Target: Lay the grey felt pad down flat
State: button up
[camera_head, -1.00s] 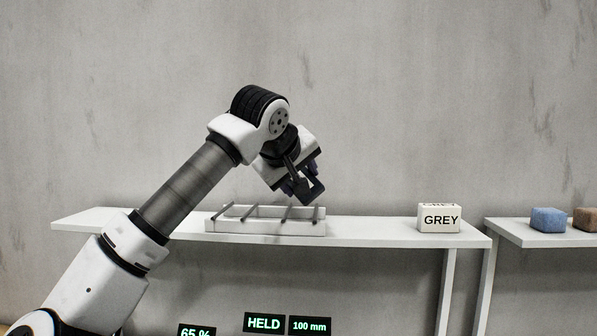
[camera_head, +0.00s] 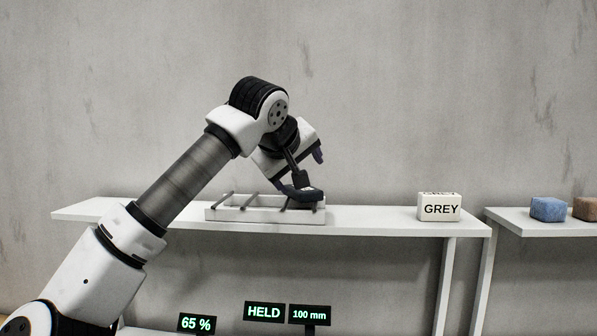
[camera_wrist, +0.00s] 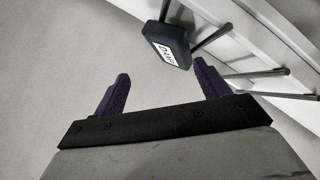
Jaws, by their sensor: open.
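A dark slate-grey pad (camera_head: 302,193) with a white label lies nearly flat at the right end of a white rack (camera_head: 265,214) with thin grey rods. In the wrist view the pad (camera_wrist: 166,46) is beyond my fingertips, closer to the right finger, with its label facing up and a rod beside it. My gripper (camera_wrist: 162,72) is open, its two purple fingers apart with nothing between them. In the head view it is tilted down just above the pad. The pad's underside is hidden, so I cannot tell exactly what bears it.
The rack stands on a long white shelf (camera_head: 375,228). A white block marked GREY (camera_head: 439,207) stands to its right, with bare shelf between. A blue block (camera_head: 548,209) and a brown block (camera_head: 586,208) are on a separate shelf. Signs read 65 %, HELD (camera_head: 264,312) and 100 mm.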

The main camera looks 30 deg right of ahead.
jog(key=b+v, duration=0.2)
jog(key=v, duration=1.1)
jog(key=shift+s+a+r+b, duration=0.15)
jog(key=shift+s+r+b, duration=0.05)
jog(key=shift+b, duration=0.1)
